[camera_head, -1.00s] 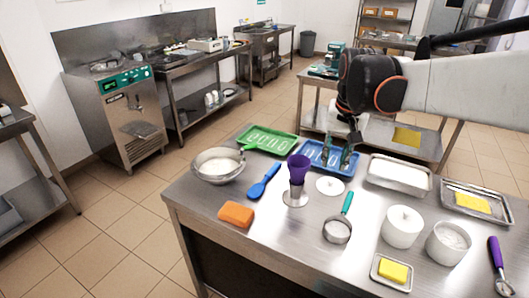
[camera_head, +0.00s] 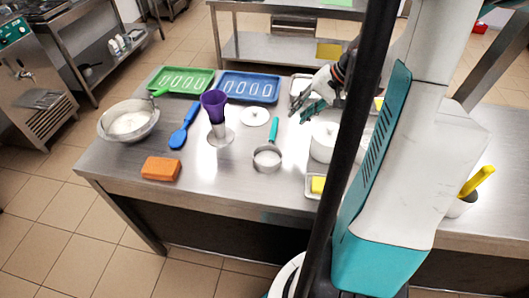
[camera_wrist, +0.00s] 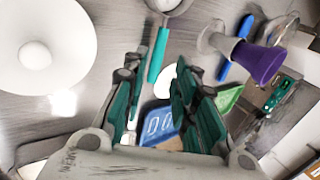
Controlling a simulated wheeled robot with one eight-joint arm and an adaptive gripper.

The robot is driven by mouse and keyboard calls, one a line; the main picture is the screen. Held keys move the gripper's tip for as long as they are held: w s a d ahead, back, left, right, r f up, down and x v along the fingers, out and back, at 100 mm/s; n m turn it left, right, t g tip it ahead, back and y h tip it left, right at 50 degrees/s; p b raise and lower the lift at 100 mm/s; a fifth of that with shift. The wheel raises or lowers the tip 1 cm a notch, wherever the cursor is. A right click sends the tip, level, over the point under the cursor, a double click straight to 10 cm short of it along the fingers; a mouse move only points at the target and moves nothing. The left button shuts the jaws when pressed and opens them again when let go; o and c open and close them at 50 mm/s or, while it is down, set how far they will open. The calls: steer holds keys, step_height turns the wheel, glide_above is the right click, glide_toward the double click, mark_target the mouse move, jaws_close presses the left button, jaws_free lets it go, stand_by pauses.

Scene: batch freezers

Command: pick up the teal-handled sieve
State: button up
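The teal-handled sieve (camera_head: 267,159) lies on the steel table, its round head toward the front and its teal handle (camera_head: 274,131) pointing back. In the wrist view its handle (camera_wrist: 158,54) is at the top, with part of the head cut off by the top edge. My gripper (camera_head: 312,110) is above the table, to the right of the handle and apart from it. In the wrist view my gripper (camera_wrist: 156,82) has its two teal-padded fingers spread, with nothing held between them.
A purple cone (camera_head: 213,104) in a metal stand, a blue scoop (camera_head: 184,127) and a white lid (camera_head: 254,117) are left or behind. An orange block (camera_head: 161,169) lies at front left. Green (camera_head: 184,80) and blue (camera_head: 249,87) trays are behind.

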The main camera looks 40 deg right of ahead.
steer(key=b, duration=0.2)
glide_toward(274, 133)
steer(key=x, duration=0.4)
steer(key=shift+a+f, duration=0.15)
steer(key=shift+f, duration=0.15)
steer(key=b+x, duration=0.2)
steer(key=x, duration=0.3)
steer(key=shift+w+b, duration=0.1)
steer(key=shift+b, duration=0.3)
jaws_close()
